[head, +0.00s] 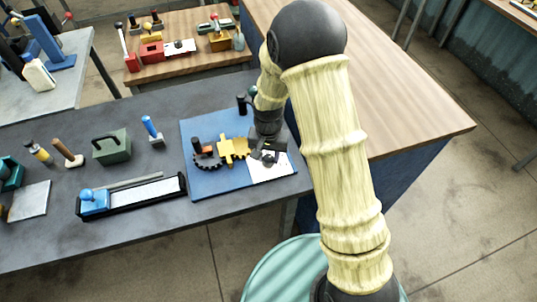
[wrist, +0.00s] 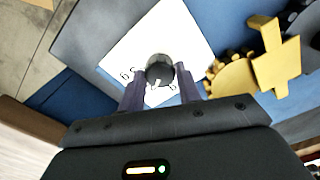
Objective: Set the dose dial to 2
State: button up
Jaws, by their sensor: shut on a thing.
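The dose dial is a dark round knob (wrist: 159,68) on a white plate (wrist: 158,32) with printed numerals, seen in the wrist view. A pale mark shows on the knob's near side. Numerals show left of the knob, one looking like a 6, and part of another lies near the right finger; the rest is hidden. My gripper (wrist: 160,78) has one finger on each side of the knob and is shut on it. In the head view my gripper (head: 268,147) is over the white plate (head: 277,170), and the knob is mostly hidden.
The plate lies on a blue board (head: 215,184) with a yellow piece (head: 234,149) and a dark gear (head: 207,161) close to the left of my gripper.

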aim_at(269, 158)
jog(key=o, duration=1)
notch_tip(269, 158, up, 18)
jog(key=b, duration=0.1)
jog(key=shift+f, duration=0.25)
jog(key=s+d+f+n+t, duration=0.2)
jog(key=s+d+f, duration=0.1)
jog(key=s+d, duration=0.9)
jog(key=shift+s+d+f+t, duration=0.2)
jog(key=shift+s+d+t, duration=0.15)
jog(key=shift+d, duration=0.45)
